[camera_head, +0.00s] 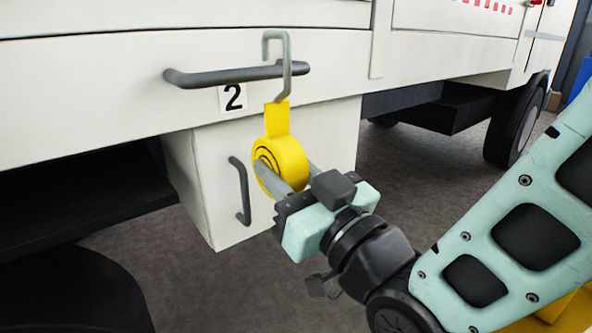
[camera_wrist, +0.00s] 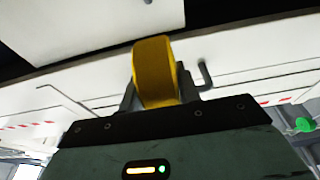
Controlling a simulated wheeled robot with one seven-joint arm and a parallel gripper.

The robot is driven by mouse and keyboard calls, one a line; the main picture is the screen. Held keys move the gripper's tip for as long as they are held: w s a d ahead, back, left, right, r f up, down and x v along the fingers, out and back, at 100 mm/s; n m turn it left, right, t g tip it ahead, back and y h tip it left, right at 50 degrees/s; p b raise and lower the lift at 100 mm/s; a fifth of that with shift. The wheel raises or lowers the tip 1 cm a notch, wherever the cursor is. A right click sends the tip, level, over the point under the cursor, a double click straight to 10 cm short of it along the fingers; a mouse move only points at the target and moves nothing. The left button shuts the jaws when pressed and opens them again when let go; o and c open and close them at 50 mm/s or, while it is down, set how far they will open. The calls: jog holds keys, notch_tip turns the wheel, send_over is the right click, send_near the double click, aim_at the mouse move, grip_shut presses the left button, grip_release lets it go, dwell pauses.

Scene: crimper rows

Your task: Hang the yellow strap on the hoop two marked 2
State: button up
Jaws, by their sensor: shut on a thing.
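The yellow strap (camera_head: 278,150) is a thick roll with a tab on top and a grey hook (camera_head: 288,75) rising from it. My gripper (camera_head: 284,178) is shut on the roll, which also shows between the fingers in the wrist view (camera_wrist: 156,72). The hoop marked 2 is a dark grey bar (camera_head: 215,78) on the white vehicle side, above a label "2" (camera_head: 232,97). The hook's shank crosses in front of the bar near its right end, with the bend above it. The hook's short tip ends about level with the bar's upper edge; I cannot tell whether it is behind the bar.
Below is a white box (camera_head: 215,170) with a dark vertical handle (camera_head: 241,190), close left of my gripper. The white vehicle panel (camera_head: 110,85) is behind the bar. Wheels (camera_head: 515,125) stand at the right. Grey floor lies open below.

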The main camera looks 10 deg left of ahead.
jog(key=shift+f+p+x, duration=0.25)
jog(key=shift+p+x, duration=0.2)
jog(key=shift+x, duration=0.8)
jog(key=shift+f+p+x, duration=0.25)
jog(key=shift+p+x, duration=0.15)
jog(key=shift+x, duration=0.85)
notch_tip(320, 180, down, 3)
jog(key=b, duration=0.3)
jog(key=o, duration=1.3)
jog(key=shift+c, duration=0.2)
jog(key=shift+f, duration=0.1)
